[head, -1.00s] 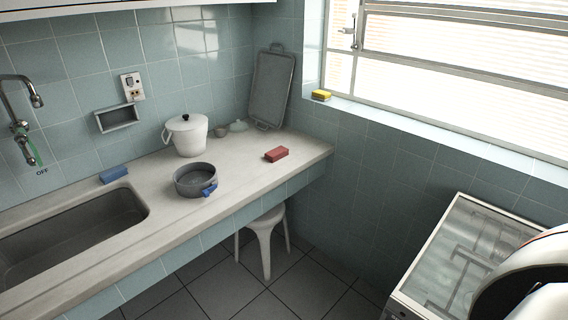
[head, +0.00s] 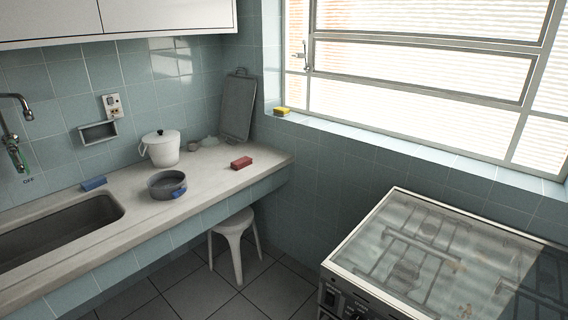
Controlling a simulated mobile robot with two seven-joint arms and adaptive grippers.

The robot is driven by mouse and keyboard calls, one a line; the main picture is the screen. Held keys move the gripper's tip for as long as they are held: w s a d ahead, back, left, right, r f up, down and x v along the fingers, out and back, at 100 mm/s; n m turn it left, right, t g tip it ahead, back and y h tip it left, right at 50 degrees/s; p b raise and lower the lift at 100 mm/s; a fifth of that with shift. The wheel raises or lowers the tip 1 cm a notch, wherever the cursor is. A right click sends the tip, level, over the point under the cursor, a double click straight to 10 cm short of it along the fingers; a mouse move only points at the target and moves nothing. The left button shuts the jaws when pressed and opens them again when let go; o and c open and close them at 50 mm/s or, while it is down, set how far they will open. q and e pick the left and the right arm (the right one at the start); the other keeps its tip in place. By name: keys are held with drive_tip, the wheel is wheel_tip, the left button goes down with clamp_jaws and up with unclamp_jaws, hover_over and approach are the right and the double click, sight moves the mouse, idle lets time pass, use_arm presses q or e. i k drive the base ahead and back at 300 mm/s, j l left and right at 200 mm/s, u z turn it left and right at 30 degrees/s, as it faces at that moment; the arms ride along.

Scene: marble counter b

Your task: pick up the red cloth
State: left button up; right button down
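The red cloth (head: 241,162) is a small folded, block-like piece lying flat on the marble counter (head: 215,175) in the head view. It lies near the counter's right end, close to the front edge, with nothing on top of it. Neither of my grippers shows in the head view, so their distance from the cloth cannot be seen.
A grey pan (head: 166,184) with a blue cloth (head: 179,193) at its rim and a white pot (head: 160,148) stand left of the red cloth. A sink (head: 60,228) is further left. A stool (head: 232,245) stands below; a glass-topped stove (head: 430,262) is at right.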

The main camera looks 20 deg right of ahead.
sight(237, 164)
drive_tip(key=z, duration=1.5)
drive_tip(key=i+j, duration=0.1)
drive_tip(key=j, duration=0.4)
drive_tip(key=i+j, duration=0.15)
drive_tip(key=j, duration=0.3)
drive_tip(key=i+j+z, duration=0.1)
drive_tip(key=j, duration=0.4)
drive_tip(key=i+j, duration=0.1)
drive_tip(key=j, duration=0.35)
